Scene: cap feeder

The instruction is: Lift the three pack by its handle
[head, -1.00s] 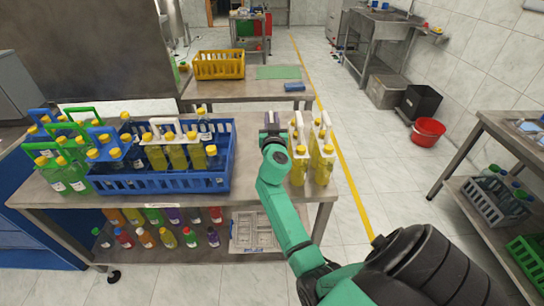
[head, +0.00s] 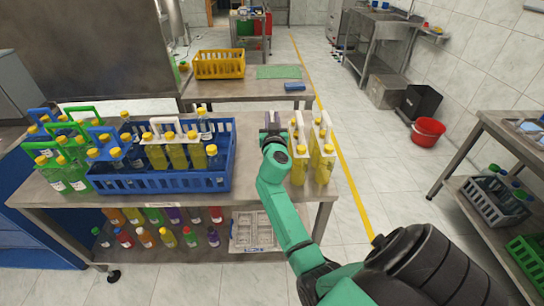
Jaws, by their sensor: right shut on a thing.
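Two packs of yellow bottles with yellow caps and white upright handles stand at the right end of the steel table. The left one (head: 298,171) is close beside my right gripper (head: 272,120); the other (head: 323,172) is just to its right. My right gripper is shut at about the height of the handles. Its own hand and wrist hide its grip, so contact with the near pack's handle is not clear in the picture. I see no clear gap under the packs. My left gripper is out of view.
A blue crate (head: 165,184) left of my right arm holds yellow bottles with a white handle and other bottles. Green-handled packs (head: 62,165) stand at the table's left end. Behind is another table with a yellow crate (head: 219,65). A red bucket (head: 428,131) is on the floor.

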